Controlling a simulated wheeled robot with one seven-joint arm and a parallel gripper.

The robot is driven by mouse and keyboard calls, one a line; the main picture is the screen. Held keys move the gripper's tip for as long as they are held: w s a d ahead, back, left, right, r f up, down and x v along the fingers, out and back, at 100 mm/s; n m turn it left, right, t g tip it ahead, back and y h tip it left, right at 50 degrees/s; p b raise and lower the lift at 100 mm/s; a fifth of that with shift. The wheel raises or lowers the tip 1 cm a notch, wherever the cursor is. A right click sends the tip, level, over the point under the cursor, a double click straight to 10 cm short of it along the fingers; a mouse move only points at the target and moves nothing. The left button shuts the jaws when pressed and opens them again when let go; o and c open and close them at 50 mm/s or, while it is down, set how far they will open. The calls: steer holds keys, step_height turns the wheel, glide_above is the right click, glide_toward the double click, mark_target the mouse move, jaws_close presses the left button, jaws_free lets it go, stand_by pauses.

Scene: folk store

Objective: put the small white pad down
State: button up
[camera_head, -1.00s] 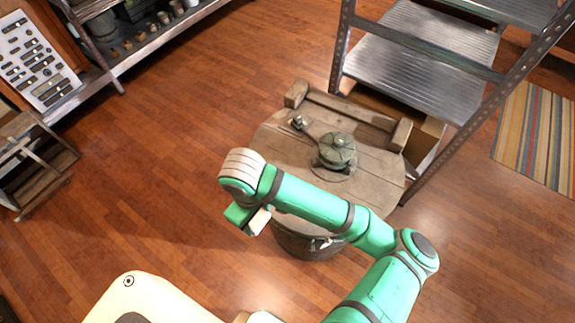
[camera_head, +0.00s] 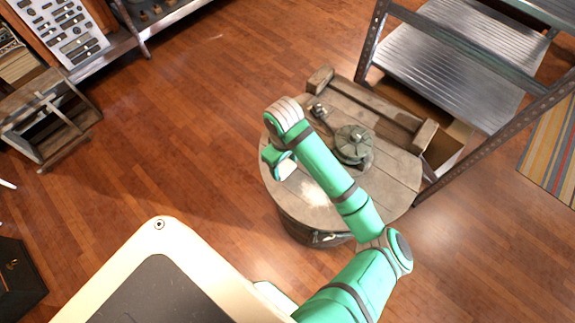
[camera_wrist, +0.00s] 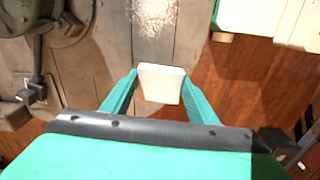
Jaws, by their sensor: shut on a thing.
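The small white pad (camera_wrist: 161,83) is between the two green fingers of my gripper (camera_wrist: 160,88) in the wrist view. The gripper is shut on it. In the head view the white pad (camera_head: 287,169) shows at my gripper (camera_head: 281,163), which is over the left part of the round wooden barrel top (camera_head: 311,192). In the wrist view the edge of the barrel top lies just behind the pad, with floor beyond. I cannot tell how high the pad is above the wood.
A green-grey metal device (camera_head: 353,144) stands on the barrel top, with a small metal fitting (camera_head: 318,112) nearby. A wooden beam frame (camera_head: 375,108) runs along the back edge. A metal shelf (camera_head: 450,70) stands behind. The near left part of the top is bare.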

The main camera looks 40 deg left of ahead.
mark_target(287, 163)
steer(key=w+f, duration=0.1)
steer(key=w+a+f, duration=0.1)
steer(key=f, duration=0.1)
steer(key=shift+w+f, duration=0.15)
steer(key=shift+w, duration=0.2)
step_height(287, 163, down, 3)
steer(key=shift+f, duration=0.1)
steer(key=shift+f, duration=0.25)
steer(key=shift+s+f, duration=0.1)
steer(key=shift+f, duration=0.35)
steer(key=o, duration=1)
steer(key=shift+a, duration=0.1)
step_height(287, 163, up, 14)
steer(key=shift+f, duration=0.25)
